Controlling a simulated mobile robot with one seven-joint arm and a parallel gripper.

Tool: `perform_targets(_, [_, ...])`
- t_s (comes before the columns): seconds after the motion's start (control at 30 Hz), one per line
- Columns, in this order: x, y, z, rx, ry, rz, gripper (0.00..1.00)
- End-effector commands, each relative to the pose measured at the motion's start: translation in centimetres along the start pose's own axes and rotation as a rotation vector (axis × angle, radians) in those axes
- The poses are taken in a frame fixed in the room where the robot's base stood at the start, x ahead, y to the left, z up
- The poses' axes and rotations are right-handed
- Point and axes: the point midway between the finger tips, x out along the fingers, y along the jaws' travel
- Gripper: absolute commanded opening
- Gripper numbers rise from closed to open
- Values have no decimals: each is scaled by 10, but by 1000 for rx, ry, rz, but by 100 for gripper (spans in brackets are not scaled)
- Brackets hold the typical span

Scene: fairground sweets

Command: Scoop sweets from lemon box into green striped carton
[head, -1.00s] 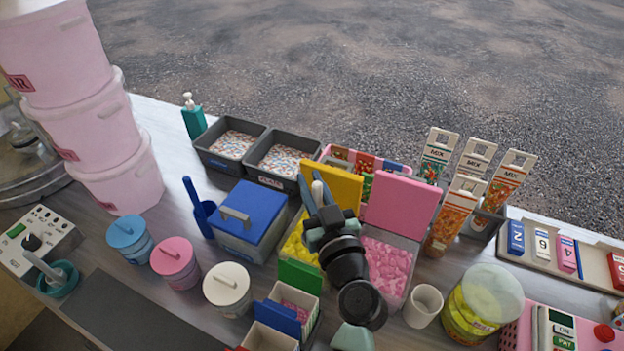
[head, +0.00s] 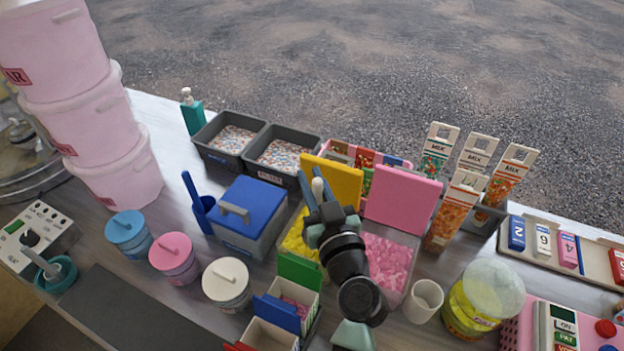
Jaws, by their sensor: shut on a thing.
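The lemon box (head: 291,241) holds yellow sweets and has its yellow lid (head: 335,181) standing up at the back. My gripper (head: 318,193) is over the box's right part, in front of the lid. Its fingers are shut around a pale, upright handle-like piece (head: 317,188). The rest of that piece is hidden behind my gripper, so I cannot tell whether it is in the sweets. A carton with a raised green flap (head: 300,270) stands in front of the lemon box with some pink sweets showing inside. I cannot make out stripes on it.
A box of pink sweets (head: 388,262) with a raised pink lid (head: 402,199) adjoins on the right. A closed blue-lidded box (head: 246,215) and blue scoop (head: 201,208) stand left. A blue-flapped carton (head: 277,312), white jar (head: 228,285) and white cup (head: 424,300) stand nearby.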

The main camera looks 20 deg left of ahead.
Motion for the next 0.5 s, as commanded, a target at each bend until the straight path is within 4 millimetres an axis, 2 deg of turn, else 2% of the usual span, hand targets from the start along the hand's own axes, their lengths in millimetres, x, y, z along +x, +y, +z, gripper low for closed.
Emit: perform_targets(0.5, [-2, 1, 24, 0, 1, 1, 0])
